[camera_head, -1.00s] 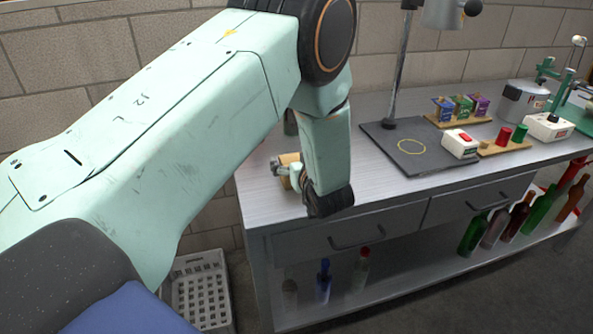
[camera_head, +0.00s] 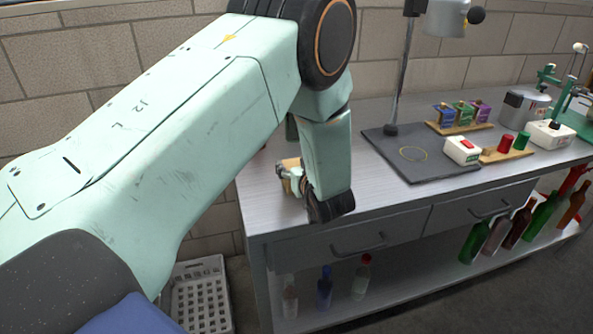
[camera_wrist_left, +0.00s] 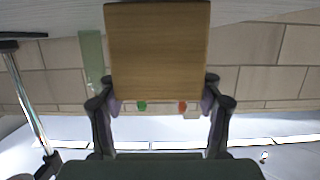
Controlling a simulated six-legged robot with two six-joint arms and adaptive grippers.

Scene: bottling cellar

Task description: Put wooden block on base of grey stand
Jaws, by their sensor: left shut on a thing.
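The wooden block (camera_head: 290,164) is a light tan piece, partly hidden behind my left wrist at the left end of the bench. In the left wrist view the block (camera_wrist_left: 158,50) is large and brown, between the two dark fingers. My left gripper (camera_head: 294,180) is shut on it; I cannot tell whether the block touches the bench top. The grey stand has a flat dark base (camera_head: 430,165) with a yellowish ring marked on it and an upright pole (camera_head: 403,75). The base is right of my gripper, and nothing stands on the ring. My right gripper is not in view.
A white box with a red button (camera_head: 462,151) sits at the base's right edge. Small coloured items on a wooden rack (camera_head: 460,127) stand behind it. A lamp-like head (camera_head: 445,18) hangs above. Bare bench top (camera_head: 375,195) lies between gripper and base. Bottles stand on the shelf below.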

